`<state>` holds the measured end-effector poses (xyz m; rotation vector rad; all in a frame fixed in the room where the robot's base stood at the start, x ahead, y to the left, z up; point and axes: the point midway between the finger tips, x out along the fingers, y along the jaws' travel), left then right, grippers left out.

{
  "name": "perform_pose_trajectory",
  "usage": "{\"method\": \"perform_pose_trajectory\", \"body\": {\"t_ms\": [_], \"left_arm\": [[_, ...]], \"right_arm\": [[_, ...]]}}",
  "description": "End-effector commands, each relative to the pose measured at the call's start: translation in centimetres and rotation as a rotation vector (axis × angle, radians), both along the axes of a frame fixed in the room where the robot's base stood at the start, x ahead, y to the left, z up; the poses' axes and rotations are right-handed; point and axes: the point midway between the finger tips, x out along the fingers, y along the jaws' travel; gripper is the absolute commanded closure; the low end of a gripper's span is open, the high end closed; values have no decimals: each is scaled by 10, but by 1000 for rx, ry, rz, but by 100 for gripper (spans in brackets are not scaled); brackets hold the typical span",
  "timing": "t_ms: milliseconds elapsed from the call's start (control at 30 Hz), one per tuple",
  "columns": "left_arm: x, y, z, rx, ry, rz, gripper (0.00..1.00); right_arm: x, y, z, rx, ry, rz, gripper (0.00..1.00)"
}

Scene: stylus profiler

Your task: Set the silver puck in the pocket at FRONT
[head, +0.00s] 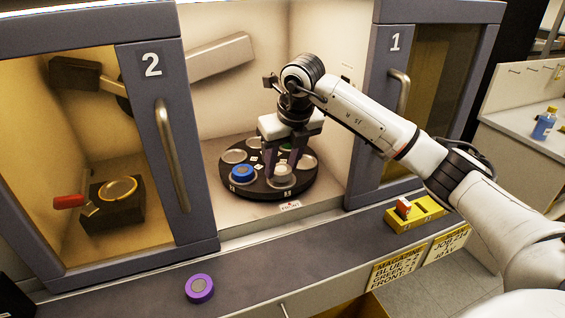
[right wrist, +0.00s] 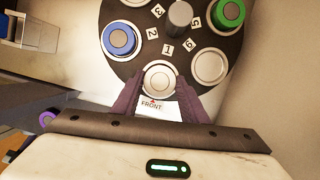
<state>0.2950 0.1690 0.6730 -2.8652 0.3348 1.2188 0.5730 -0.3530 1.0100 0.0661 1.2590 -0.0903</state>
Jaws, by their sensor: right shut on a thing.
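The silver puck (right wrist: 159,80) is between the fingers of my right gripper (right wrist: 158,97), at the round black magazine's pocket beside the FRONT label (right wrist: 152,106). In the head view, the right gripper (head: 284,172) reaches down through the opening with its fingers around the puck (head: 281,170). The puck looks upright and lined up with the front pocket; I cannot tell whether it is fully seated. The black magazine (head: 268,190) carries a blue puck (head: 242,172) in the pocket to the left and a green puck (right wrist: 229,13) at the back right. My left gripper is not in view.
Door 2 (head: 152,150) stands left of the opening and door 1 (head: 394,110) right of it. A purple puck (head: 199,288) lies on the front ledge. A yellow block (head: 414,212) sits on the ledge at right. A grey knob (right wrist: 180,13) rises from the magazine's centre.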

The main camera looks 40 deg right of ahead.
Motion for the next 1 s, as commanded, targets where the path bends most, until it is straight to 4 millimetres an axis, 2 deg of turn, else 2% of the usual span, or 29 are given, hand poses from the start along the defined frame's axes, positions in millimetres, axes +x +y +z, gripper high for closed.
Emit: {"method": "perform_pose_trajectory", "body": {"t_ms": [1000], "left_arm": [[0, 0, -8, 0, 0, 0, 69]], "right_arm": [[0, 0, -13, 0, 0, -1, 100]]}}
